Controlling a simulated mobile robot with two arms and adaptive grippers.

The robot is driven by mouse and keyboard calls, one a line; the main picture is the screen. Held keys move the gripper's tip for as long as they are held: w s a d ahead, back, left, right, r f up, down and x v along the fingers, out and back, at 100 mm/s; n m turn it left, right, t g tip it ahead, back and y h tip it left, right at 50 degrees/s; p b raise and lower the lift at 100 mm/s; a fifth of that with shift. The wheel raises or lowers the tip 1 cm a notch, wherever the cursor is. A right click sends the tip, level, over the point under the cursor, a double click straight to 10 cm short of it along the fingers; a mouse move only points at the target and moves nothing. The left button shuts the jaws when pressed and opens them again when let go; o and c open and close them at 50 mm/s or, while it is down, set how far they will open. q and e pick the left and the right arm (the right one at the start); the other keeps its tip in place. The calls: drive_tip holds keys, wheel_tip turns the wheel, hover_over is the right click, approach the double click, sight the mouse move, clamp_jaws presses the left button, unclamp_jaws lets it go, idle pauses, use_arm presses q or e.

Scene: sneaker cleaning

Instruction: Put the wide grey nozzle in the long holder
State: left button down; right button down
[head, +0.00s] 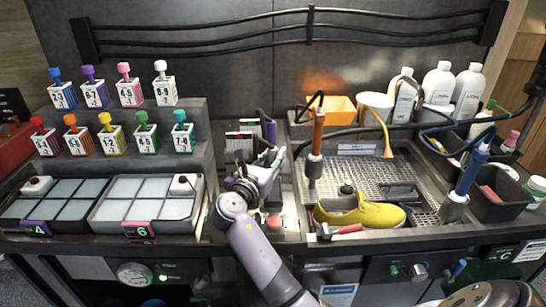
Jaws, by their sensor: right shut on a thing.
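My right gripper (268,165) is at the narrow section between the stepped bottle rack and the wash tray. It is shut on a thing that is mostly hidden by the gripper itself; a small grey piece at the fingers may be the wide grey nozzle. Behind it stands a dark upright holder (240,146) with cards and a purple item (268,130). I cannot tell whether this is the long holder, or whether the held piece touches it. My left gripper is not in view.
An orange-handled tool (317,145) and a blue-handled tool (470,178) stand upright nearby. Numbered bottles (163,84) fill the steps at left, above two compartment trays (146,205). White bottles (438,84) stand back right.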

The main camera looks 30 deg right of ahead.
drive_tip(key=c, duration=1.3)
unclamp_jaws()
drive_tip(key=shift+r, duration=0.1)
drive_tip(key=shift+p+v, duration=2.3)
drive_tip(key=shift+v, duration=3.75)
